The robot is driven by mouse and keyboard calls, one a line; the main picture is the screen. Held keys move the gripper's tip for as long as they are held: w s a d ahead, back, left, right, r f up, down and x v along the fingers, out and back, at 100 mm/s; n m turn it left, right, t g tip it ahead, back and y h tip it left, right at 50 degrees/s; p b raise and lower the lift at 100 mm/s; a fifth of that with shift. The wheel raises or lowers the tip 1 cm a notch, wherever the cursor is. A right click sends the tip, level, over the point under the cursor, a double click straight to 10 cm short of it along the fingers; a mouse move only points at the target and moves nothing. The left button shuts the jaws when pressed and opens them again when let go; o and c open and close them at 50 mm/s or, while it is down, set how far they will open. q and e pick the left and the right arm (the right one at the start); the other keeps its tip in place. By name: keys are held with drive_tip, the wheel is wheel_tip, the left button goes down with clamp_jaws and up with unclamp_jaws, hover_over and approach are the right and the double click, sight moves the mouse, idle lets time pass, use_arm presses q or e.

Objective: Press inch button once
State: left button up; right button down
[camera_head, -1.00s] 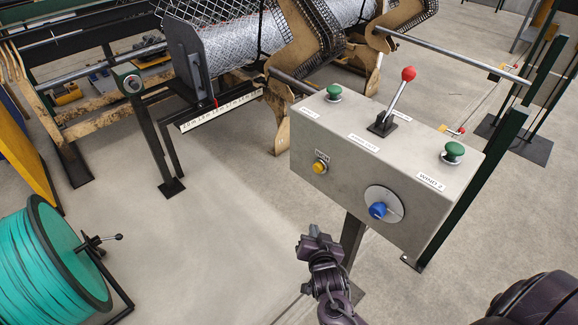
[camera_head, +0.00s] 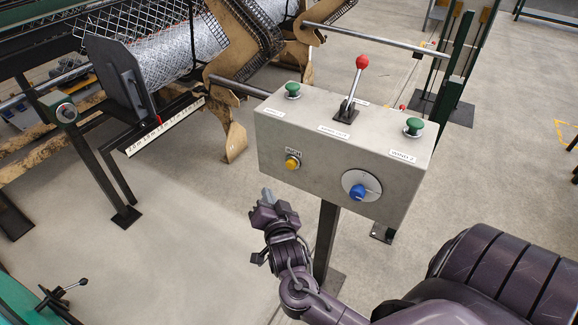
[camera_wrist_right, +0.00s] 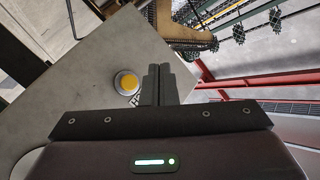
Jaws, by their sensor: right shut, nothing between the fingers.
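The inch button is a yellow round button (camera_head: 292,162) on the front face of the grey control box (camera_head: 250,300), under a small INCH label. It also shows in the right wrist view (camera_wrist_right: 127,83), just left of the fingertips. My right gripper (camera_head: 268,197) is below and a little left of the button in the head view, apart from it. In the right wrist view its two fingers (camera_wrist_right: 158,72) are together with nothing between them. My left gripper is not in view.
The box also carries a blue knob (camera_head: 358,191), two green buttons (camera_head: 292,90) (camera_head: 413,127) and a red-topped lever (camera_head: 361,63). A mesh-weaving machine (camera_head: 150,60) stands behind at left.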

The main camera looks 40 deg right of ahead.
sight(291, 165)
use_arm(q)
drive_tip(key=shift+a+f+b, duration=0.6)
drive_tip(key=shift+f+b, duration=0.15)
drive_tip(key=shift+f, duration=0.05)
use_arm(e)
drive_tip(key=w+d, duration=0.3)
drive_tip(key=d, duration=0.4)
drive_tip(key=shift+d, duration=0.35)
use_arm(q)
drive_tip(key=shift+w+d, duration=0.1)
use_arm(e)
drive_tip(key=shift+w, duration=0.1)
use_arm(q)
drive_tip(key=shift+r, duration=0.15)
use_arm(e)
drive_tip(key=shift+d, duration=0.15)
idle(0.6)
drive_tip(key=shift+w+d, duration=0.15)
drive_tip(key=shift+d, duration=0.1)
